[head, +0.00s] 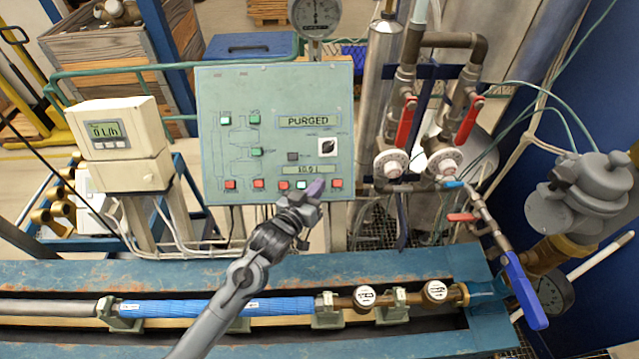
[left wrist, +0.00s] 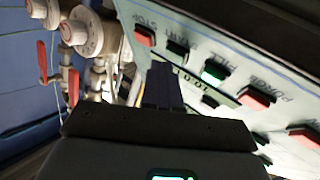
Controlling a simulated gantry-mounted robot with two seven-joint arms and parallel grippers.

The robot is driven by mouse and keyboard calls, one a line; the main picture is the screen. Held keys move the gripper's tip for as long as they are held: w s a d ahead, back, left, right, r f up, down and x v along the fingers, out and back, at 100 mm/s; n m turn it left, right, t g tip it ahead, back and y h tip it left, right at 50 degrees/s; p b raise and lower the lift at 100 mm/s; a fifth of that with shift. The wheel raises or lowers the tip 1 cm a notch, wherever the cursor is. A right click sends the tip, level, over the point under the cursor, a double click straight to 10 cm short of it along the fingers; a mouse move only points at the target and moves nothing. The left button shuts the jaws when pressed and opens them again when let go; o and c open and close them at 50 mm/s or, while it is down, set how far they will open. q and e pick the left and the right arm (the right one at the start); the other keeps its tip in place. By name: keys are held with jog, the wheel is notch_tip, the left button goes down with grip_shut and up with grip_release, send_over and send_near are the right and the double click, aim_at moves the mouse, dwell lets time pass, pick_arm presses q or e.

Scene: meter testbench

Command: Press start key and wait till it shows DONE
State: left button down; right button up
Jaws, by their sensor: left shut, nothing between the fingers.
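The green control panel (head: 240,100) stands upright at the middle of the head view. Its upper display (head: 310,121) reads PURGED; a smaller display (head: 307,170) below shows a litre value. In the left wrist view the start key (left wrist: 178,53) is dark, between the red STOP key (left wrist: 145,36) and the lit green FILL key (left wrist: 213,70). In the head view my gripper covers the start key. My left gripper (head: 315,188) is shut and empty, its tips at the panel's lower edge, close to the start key. I cannot tell whether they touch it. My right gripper is not in view.
A flow meter readout (head: 107,133) showing 0 L/h stands left of the panel. Red-handled valves (head: 405,122) and pipes stand to its right. A blue bench with a meter pipe run (head: 210,307) lies in front.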

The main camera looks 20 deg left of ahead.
pick_arm(q)
jog(key=shift+w+a+f, duration=0.15)
jog(key=shift+w+f, duration=0.05)
jog(key=shift+f, duration=0.05)
dwell(0.7)
jog(key=shift+s+d+r+p, duration=0.25)
jog(key=shift+s+r+p, duration=0.3)
jog(key=shift+p, duration=0.25)
jog(key=s+r+p, duration=0.1)
jog(key=s+d+r+p, duration=0.1)
jog(key=p, duration=0.1)
jog(key=s+r+p, duration=0.1)
jog(key=shift+s+d+r+p, duration=0.15)
jog(key=shift+d+p, duration=0.15)
